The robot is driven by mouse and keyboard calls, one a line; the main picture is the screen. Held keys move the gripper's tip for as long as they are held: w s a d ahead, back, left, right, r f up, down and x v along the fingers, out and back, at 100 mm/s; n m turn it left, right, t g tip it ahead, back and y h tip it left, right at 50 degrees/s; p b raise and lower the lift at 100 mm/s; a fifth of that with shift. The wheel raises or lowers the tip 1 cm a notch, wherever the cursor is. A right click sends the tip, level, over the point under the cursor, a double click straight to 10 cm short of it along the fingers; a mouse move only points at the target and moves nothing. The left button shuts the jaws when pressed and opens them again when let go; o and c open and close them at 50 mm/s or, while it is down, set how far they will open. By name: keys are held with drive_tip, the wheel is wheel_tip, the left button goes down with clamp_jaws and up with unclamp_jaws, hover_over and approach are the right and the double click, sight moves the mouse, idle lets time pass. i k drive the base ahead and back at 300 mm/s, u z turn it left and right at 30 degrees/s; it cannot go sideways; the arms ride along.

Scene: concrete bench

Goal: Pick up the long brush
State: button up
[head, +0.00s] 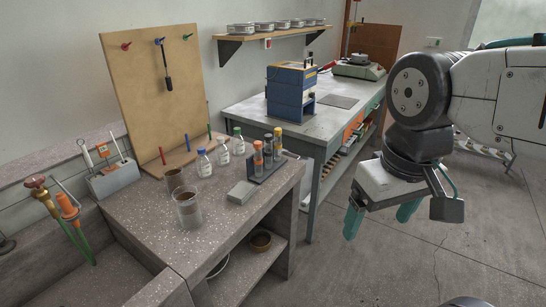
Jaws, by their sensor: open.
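A grey holder block (114,180) stands at the back left of the concrete bench. A thin, long pale handle (117,147) rises from it at a tilt, and a second tool with a pale handle (87,154) stands to its left. Their lower ends are hidden in the holder. A dark long-handled tool (167,75) hangs from the blue peg of the wooden board. I cannot tell for sure which of these is the long brush. My gripper (382,214) is open and empty at the right, over the floor, well apart from them.
Clear beakers (187,210), capped bottles (222,152), a rack of tubes (264,166) and a grey block (241,193) stand on the bench (215,235). The wooden board (140,90) rises behind. A second table (340,118) stands behind.

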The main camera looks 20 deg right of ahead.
sight(86, 155)
drive_tip(key=k, duration=0.6)
drive_tip(key=u, duration=0.5)
drive_tip(key=i, duration=0.65)
drive_tip(key=u, duration=0.55)
drive_tip(key=i, duration=0.75)
drive_tip(key=z, duration=0.15)
